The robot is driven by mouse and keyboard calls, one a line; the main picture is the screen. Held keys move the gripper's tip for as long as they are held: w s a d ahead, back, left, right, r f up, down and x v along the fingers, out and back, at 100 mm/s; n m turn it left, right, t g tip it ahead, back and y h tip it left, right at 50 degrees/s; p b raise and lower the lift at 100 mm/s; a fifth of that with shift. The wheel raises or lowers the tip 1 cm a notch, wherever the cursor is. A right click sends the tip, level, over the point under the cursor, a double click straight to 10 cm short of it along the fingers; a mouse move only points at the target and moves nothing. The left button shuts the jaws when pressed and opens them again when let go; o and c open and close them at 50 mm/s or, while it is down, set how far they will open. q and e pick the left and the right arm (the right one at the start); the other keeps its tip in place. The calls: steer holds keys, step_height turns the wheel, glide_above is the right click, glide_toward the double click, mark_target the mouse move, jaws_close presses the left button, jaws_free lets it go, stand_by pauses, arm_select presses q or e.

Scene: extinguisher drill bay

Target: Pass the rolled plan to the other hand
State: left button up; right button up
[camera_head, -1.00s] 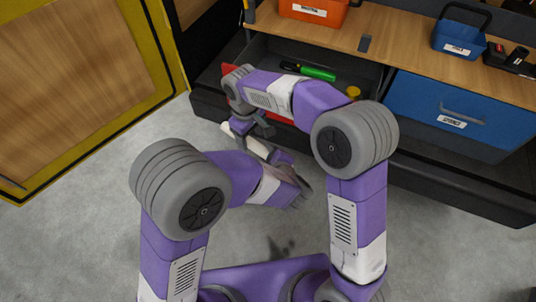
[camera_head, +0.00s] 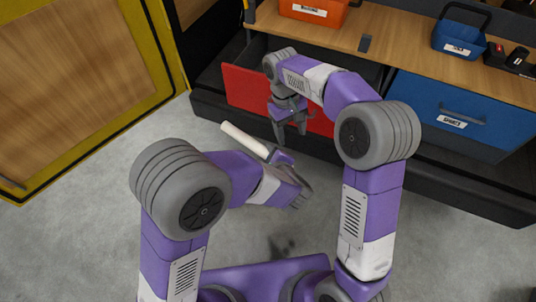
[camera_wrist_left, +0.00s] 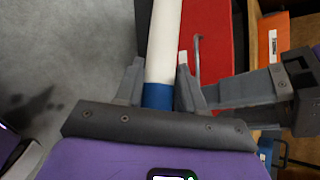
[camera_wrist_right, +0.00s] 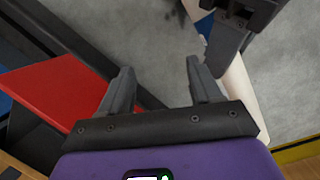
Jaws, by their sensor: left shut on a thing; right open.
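The rolled plan (camera_head: 244,139) is a white tube with a blue band, which shows in the left wrist view (camera_wrist_left: 158,95). My left gripper (camera_head: 276,157) is shut on it around the blue band, and the white length sticks out to the upper left in the head view. My right gripper (camera_head: 291,138) is open and empty just beyond my left gripper, fingers pointing down. In the right wrist view its fingers (camera_wrist_right: 160,82) have nothing between them. The plan (camera_wrist_right: 240,92) passes outside them on the right, partly hidden behind a finger of my left gripper (camera_wrist_right: 226,45).
A red drawer front (camera_head: 246,88) stands just behind my right gripper. A blue drawer (camera_head: 425,110) is at right. The wooden counter (camera_head: 390,45) holds an orange box (camera_head: 313,10) and a blue caddy (camera_head: 459,40). Grey floor (camera_head: 95,165) is open at left.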

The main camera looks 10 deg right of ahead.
steer(key=s+f+m+y, duration=0.2)
steer(key=s+f, duration=0.2)
steer(key=f, duration=0.6)
steer(key=s+f+m+y, duration=0.1)
steer(key=s+f, duration=0.3)
steer(key=f, duration=0.7)
steer(key=s+a+f+m+t+y, duration=0.2)
steer(key=s+a+f+m+t, duration=0.1)
steer(key=s+f, duration=0.6)
steer(key=s+a, duration=0.1)
steer(key=s, duration=0.2)
steer(key=shift+s+f+m+y, duration=0.15)
steer(key=shift+f+m+y, duration=0.15)
steer(key=shift+m, duration=0.1)
